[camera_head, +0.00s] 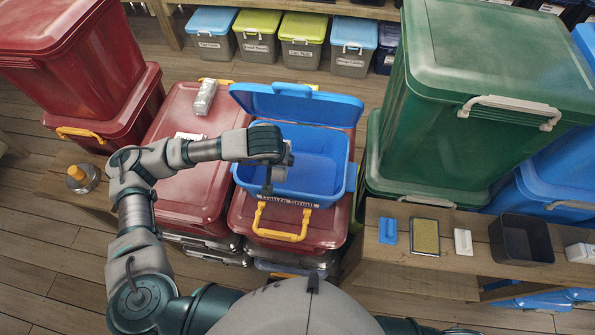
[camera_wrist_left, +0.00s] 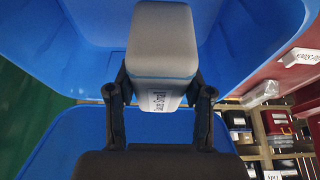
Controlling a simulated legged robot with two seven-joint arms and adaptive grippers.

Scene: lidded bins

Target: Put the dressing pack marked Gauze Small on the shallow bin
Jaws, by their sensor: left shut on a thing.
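My left gripper (camera_wrist_left: 158,100) is shut on the grey-white dressing pack (camera_wrist_left: 160,45), whose label reads like "Gauze Small". In the head view my left gripper (camera_head: 272,178) is over the open blue bin (camera_head: 325,172), near its front left side. The pack is mostly hidden there by my wrist. The blue bin's raised lid (camera_head: 300,104) stands tilted open at the back, and a label (camera_head: 287,201) shows on its front. I cannot tell whether the pack touches the bin. My right gripper is not in view.
The blue bin stands on a red lidded bin (camera_head: 285,228). A wrapped white pack (camera_head: 204,98) lies on the red lid to the left. A tall green bin (camera_head: 490,95) stands at right. A wooden bench holds a dark open box (camera_head: 520,240) and small items.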

